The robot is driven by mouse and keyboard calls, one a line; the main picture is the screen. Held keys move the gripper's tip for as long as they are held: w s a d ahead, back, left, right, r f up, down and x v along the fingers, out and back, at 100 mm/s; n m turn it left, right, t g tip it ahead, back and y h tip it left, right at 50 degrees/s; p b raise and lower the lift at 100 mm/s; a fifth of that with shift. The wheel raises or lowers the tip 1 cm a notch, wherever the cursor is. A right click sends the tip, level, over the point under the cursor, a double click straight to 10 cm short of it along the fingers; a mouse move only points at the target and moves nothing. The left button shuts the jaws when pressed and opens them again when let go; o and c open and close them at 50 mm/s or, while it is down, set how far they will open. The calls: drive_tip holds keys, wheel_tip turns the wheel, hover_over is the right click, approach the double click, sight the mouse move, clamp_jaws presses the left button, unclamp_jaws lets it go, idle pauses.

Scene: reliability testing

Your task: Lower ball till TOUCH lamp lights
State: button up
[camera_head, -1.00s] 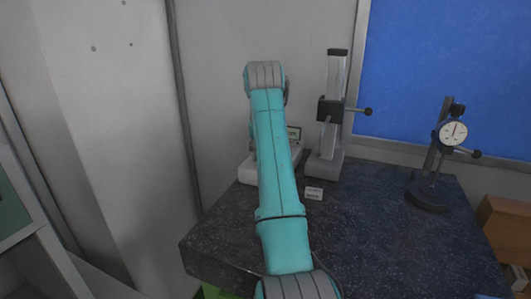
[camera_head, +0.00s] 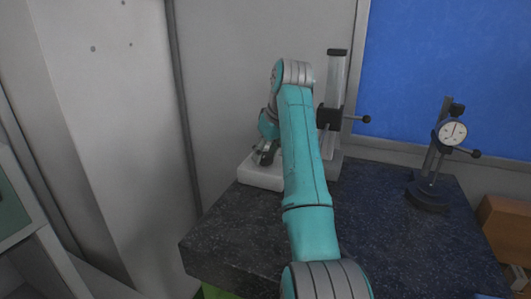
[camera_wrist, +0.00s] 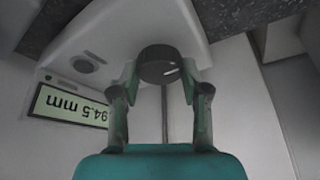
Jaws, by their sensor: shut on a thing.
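My gripper (camera_wrist: 160,82) is shut on a dark round knob (camera_wrist: 159,62), one finger on each side of it. I cannot tell whether this is the ball. A thin grey rod (camera_wrist: 164,115) shows between the fingers. Beside them, a pale instrument body (camera_wrist: 105,30) carries a display (camera_wrist: 70,106) reading 94.5 mm, upside down in the wrist view. A round dark spot (camera_wrist: 84,63) on that body may be the lamp; it looks unlit. In the head view, my gripper (camera_head: 262,157) is over the white base (camera_head: 258,178), partly hidden by my arm.
A grey column stand (camera_head: 335,75) with a side lever rises just right of my arm. A dial gauge on a stand (camera_head: 453,133) is farther right on the dark stone table (camera_head: 395,240). A wall stands behind. The table front is clear.

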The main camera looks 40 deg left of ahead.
drive_tip(key=shift+n+g, duration=0.4)
drive_tip(key=shift+n, duration=0.7)
drive_tip(key=o, duration=1.1)
drive_tip(key=shift+o, duration=0.2)
drive_tip(key=v, duration=0.7)
drive_tip(key=shift+r, duration=0.2)
drive_tip(key=shift+w+d, duration=0.1)
drive_tip(key=shift+d, duration=0.05)
